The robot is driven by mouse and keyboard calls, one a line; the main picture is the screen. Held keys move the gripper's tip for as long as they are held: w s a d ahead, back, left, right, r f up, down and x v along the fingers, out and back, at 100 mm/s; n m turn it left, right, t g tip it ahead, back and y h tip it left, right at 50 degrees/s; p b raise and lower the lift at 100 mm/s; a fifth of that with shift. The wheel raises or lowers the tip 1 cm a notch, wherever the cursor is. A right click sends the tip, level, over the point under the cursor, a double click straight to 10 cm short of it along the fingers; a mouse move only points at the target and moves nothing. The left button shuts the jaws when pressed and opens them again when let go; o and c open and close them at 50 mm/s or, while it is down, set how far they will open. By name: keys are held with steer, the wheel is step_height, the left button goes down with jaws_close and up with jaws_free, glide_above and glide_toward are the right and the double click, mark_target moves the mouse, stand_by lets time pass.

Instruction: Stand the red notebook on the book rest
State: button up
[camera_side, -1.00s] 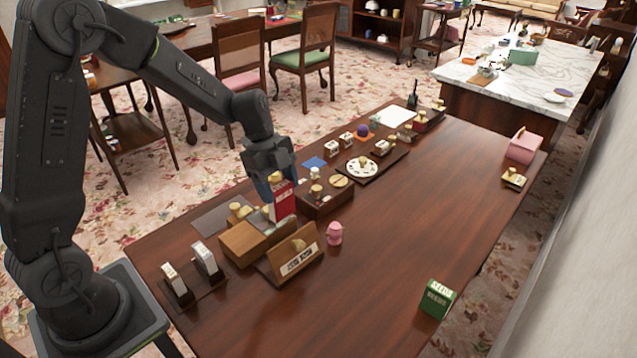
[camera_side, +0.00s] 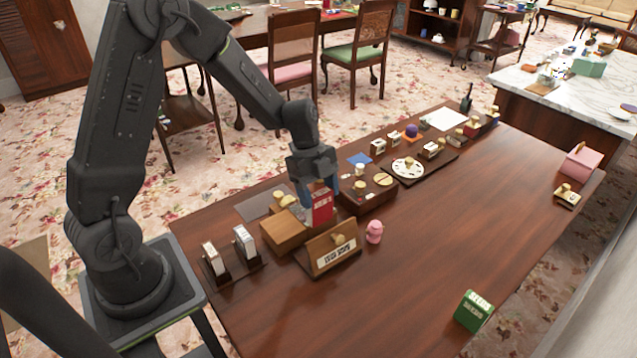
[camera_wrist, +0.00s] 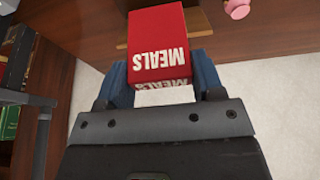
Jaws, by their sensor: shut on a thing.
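The red notebook (camera_side: 322,207), with white lettering, is held upright in my gripper (camera_side: 316,190). In the wrist view, the red notebook (camera_wrist: 157,45) reads "MEALS" upside down and sits between the blue fingers (camera_wrist: 160,82). A slanted wooden stand (camera_side: 318,258) with a front ledge and a pale lettered plate looks like the book rest. The notebook is just behind this stand in the side view. I cannot tell whether its lower edge touches anything.
A light wooden box (camera_side: 284,232) is left of the notebook. A pink figure (camera_side: 374,232) stands right of the stand. A dark rack (camera_side: 232,266) holds two white upright items. A darker box (camera_side: 368,194) is behind. The table's right front is mostly clear, with a green box (camera_side: 473,311).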

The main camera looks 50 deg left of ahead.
mark_target(319, 219)
steer(key=shift+f, duration=3.7)
steer(key=shift+f, duration=0.35)
steer(key=o, duration=0.9)
steer(key=shift+c, duration=0.2)
steer(key=shift+o, duration=0.8)
steer(key=shift+r, duration=4.95)
steer(key=shift+r, duration=0.1)
